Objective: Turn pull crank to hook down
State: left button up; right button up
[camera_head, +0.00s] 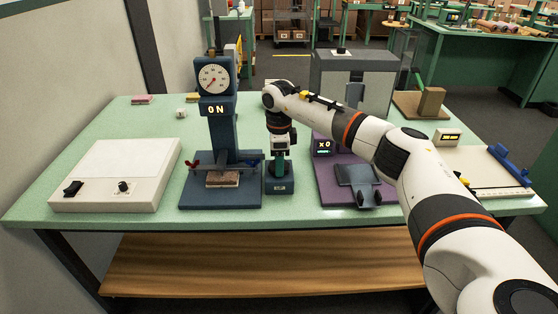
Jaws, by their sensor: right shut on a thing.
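A dark blue pull tester (228,140) stands upright left of the middle of the table, with a round white dial (213,79) and a display (215,109) that appears to read "0N". A brown piece of pile (222,179) lies on its base, with a dark red knob (193,161) at the left of the clamp bar. My right gripper (279,153) points down just right of the tester. It is shut at the top of a small teal stand (280,186); the gripped part is mostly hidden. I cannot clearly make out a crank or hook. My left gripper is out of view.
A white box with switches (117,174) stands at the left. A purple device (325,180) with a lit display stands to the right, partly behind my right arm. A grey cabinet (345,75) is behind.

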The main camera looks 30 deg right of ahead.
jog(key=shift+w+r, duration=0.1)
jog(key=o, duration=1)
notch_tip(320, 180, up, 12)
jog(key=shift+b, duration=0.8)
jog(key=shift+a, duration=0.1)
